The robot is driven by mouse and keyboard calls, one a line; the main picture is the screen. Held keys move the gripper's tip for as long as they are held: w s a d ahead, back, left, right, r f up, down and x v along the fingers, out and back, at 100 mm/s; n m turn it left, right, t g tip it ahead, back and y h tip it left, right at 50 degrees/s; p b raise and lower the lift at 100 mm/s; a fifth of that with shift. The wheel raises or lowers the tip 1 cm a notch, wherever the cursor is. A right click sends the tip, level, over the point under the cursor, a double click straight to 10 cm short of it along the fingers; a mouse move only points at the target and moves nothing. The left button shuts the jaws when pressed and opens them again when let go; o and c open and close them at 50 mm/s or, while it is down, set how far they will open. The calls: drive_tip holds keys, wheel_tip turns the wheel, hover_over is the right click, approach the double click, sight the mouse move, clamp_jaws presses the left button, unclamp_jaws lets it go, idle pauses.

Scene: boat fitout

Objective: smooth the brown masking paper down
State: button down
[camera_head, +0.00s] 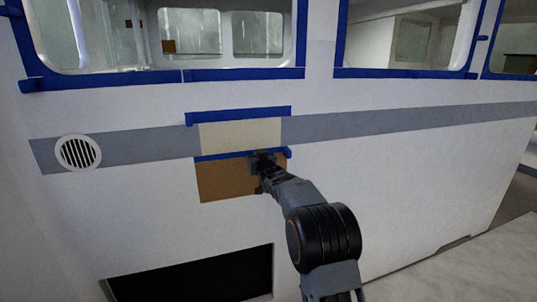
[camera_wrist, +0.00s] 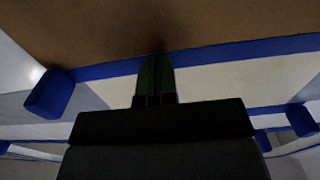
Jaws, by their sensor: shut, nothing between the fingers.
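The brown masking paper (camera_head: 225,180) is on the white wall below a cream panel (camera_head: 240,135). A strip of blue tape (camera_head: 225,154) runs along its top edge. My gripper (camera_head: 262,160) is shut and empty, at the upper right part of the paper by the tape, and hides that part. In the wrist view the paper (camera_wrist: 150,25) fills the top of the picture, with the blue tape (camera_wrist: 220,54) below it. There my gripper's shut fingers (camera_wrist: 156,72) reach the paper's taped edge; I cannot tell whether they touch.
More blue tape (camera_head: 238,116) runs above the cream panel. A grey stripe (camera_head: 390,122) crosses the wall, with a round vent (camera_head: 78,152) at left. A dark opening (camera_head: 200,278) lies below the paper. Blue-taped windows (camera_head: 220,35) are above.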

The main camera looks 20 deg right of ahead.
sight(242, 156)
drive_tip(key=shift+a+f, duration=0.1)
drive_tip(key=shift+w+a+b, duration=0.1)
drive_tip(key=shift+a+b, duration=1.6)
drive_tip(key=shift+b, duration=0.3)
drive_tip(key=shift+a+f+b, duration=0.1)
drive_tip(key=shift+a+b, duration=0.15)
drive_tip(key=shift+b, duration=0.3)
drive_tip(key=shift+w+a+b, duration=0.1)
drive_tip(key=shift+a+b, duration=0.55)
drive_tip(key=shift+b, duration=0.15)
drive_tip(key=shift+r, duration=0.2)
drive_tip(key=shift+d, duration=0.1)
